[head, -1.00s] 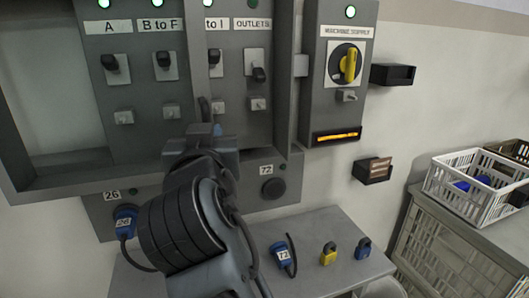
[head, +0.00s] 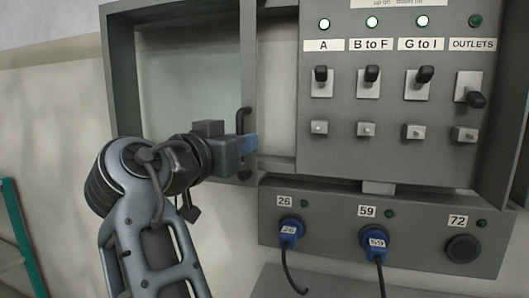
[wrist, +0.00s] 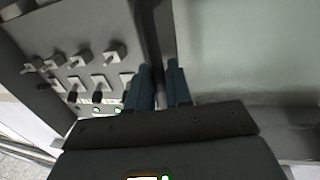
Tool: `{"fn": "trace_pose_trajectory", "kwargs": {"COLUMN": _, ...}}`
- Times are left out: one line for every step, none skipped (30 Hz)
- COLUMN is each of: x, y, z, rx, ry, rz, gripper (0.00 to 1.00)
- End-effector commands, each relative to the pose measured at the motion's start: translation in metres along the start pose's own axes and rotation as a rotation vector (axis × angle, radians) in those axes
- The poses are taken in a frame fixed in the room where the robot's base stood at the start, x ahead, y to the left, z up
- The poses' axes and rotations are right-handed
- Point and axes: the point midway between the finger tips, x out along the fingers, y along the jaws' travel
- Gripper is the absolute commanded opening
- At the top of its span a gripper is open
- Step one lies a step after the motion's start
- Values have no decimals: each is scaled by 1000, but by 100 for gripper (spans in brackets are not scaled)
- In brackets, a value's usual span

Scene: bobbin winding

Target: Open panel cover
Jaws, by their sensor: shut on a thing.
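The panel cover (head: 249,62) is a grey sliding frame, seemingly around a clear pane. In the head view its right upright stands left of the switch labelled A, so the labelled switches are uncovered. Its dark handle (head: 244,117) sits on that upright. My gripper (head: 250,143) has blue fingertips and is shut on the handle, partly hiding its lower part. In the wrist view the two blue fingers (wrist: 158,88) sit either side of a dark upright bar, with the switches to the left.
The switch panel (head: 340,155) has several lit green lamps. Below it is a socket box (head: 330,235) with two blue plugs, 26 (head: 289,232) and 59 (head: 374,243), and their hanging cables. A green-edged shelf (head: 18,235) stands at far left.

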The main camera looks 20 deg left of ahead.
Motion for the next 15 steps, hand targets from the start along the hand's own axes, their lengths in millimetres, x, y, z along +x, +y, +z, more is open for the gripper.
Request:
{"fn": "trace_pose_trajectory", "kwargs": {"x": -1, "y": -3, "z": 1, "rx": -1, "ry": -1, "rz": -1, "gripper": 0}}
{"fn": "trace_pose_trajectory", "kwargs": {"x": -1, "y": -4, "z": 1, "rx": 0, "ry": -1, "rz": -1, "gripper": 0}}
{"fn": "trace_pose_trajectory", "kwargs": {"x": -1, "y": -5, "z": 1, "rx": 0, "ry": -2, "rz": -1, "gripper": 0}}
{"fn": "trace_pose_trajectory", "kwargs": {"x": -1, "y": -6, "z": 1, "rx": 0, "ry": -2, "rz": 0, "gripper": 0}}
{"fn": "trace_pose_trajectory", "kwargs": {"x": -1, "y": -6, "z": 1, "rx": 0, "ry": -2, "rz": 0, "gripper": 0}}
{"fn": "trace_pose_trajectory", "kwargs": {"x": -1, "y": -6, "z": 1, "rx": 0, "ry": -2, "rz": 0, "gripper": 0}}
{"fn": "trace_pose_trajectory", "kwargs": {"x": -1, "y": -6, "z": 1, "rx": 0, "ry": -2, "rz": 0, "gripper": 0}}
{"fn": "trace_pose_trajectory", "kwargs": {"x": -1, "y": -6, "z": 1, "rx": 0, "ry": -2, "rz": 0, "gripper": 0}}
{"fn": "trace_pose_trajectory", "kwargs": {"x": -1, "y": -6, "z": 1, "rx": 0, "ry": -2, "rz": 0, "gripper": 0}}
{"fn": "trace_pose_trajectory", "kwargs": {"x": -1, "y": -6, "z": 1, "rx": 0, "ry": -3, "rz": 0, "gripper": 0}}
{"fn": "trace_pose_trajectory", "kwargs": {"x": -1, "y": -6, "z": 1, "rx": 0, "ry": -3, "rz": 0, "gripper": 0}}
{"fn": "trace_pose_trajectory", "kwargs": {"x": -1, "y": -6, "z": 1, "rx": 0, "ry": -3, "rz": 0, "gripper": 0}}
{"fn": "trace_pose_trajectory", "kwargs": {"x": -1, "y": -6, "z": 1, "rx": 0, "ry": -3, "rz": 0, "gripper": 0}}
{"fn": "trace_pose_trajectory", "kwargs": {"x": -1, "y": -6, "z": 1, "rx": 0, "ry": -3, "rz": 0, "gripper": 0}}
{"fn": "trace_pose_trajectory", "kwargs": {"x": -1, "y": -6, "z": 1, "rx": 0, "ry": -3, "rz": 0, "gripper": 22}}
